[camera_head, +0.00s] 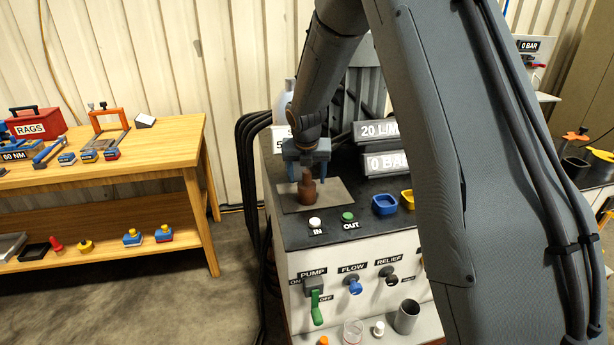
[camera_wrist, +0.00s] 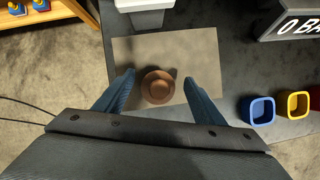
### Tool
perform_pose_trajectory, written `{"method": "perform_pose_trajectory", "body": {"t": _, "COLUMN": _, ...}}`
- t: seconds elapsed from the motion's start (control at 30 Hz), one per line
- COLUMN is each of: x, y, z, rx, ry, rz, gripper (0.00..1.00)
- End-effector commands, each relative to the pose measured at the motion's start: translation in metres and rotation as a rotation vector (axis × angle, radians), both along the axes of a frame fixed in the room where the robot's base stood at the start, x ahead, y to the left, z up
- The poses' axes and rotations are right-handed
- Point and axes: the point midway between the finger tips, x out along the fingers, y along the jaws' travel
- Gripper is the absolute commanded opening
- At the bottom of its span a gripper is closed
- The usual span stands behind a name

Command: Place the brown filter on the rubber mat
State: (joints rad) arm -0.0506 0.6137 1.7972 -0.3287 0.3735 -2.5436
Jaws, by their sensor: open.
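The brown filter (camera_head: 307,190) stands upright on the flat grey-brown rubber mat (camera_head: 335,194) on top of the dark bench. In the wrist view the filter (camera_wrist: 157,87) is seen from above, on the near half of the mat (camera_wrist: 190,48). My gripper (camera_head: 308,174) is right above the filter, pointing down. In the wrist view its two blue fingers (camera_wrist: 159,88) are spread, one on each side of the filter, with a gap visible on both sides. The filter's top is partly hidden by the gripper in the head view.
A blue cup (camera_head: 384,205) and a yellow cup (camera_head: 407,199) stand right of the mat. The IN button (camera_head: 315,222) and OUT button (camera_head: 348,216) are at the front edge. Gauge boxes (camera_head: 386,163) stand behind. A wooden table (camera_head: 150,150) with tools is at left.

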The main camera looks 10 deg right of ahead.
Motion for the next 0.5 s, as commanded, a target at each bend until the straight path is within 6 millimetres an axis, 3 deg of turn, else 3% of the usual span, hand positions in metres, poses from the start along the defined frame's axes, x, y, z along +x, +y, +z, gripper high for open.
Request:
{"method": "perform_pose_trajectory", "body": {"t": 0.27, "x": -0.006, "y": 0.002, "z": 0.019, "rx": 0.0, "ry": -0.003, "rz": 0.0, "gripper": 0.63}}
{"method": "perform_pose_trajectory", "body": {"t": 0.5, "x": -0.021, "y": 0.006, "z": 0.059, "rx": 0.001, "ry": -0.005, "rz": 0.0, "gripper": 0.63}}
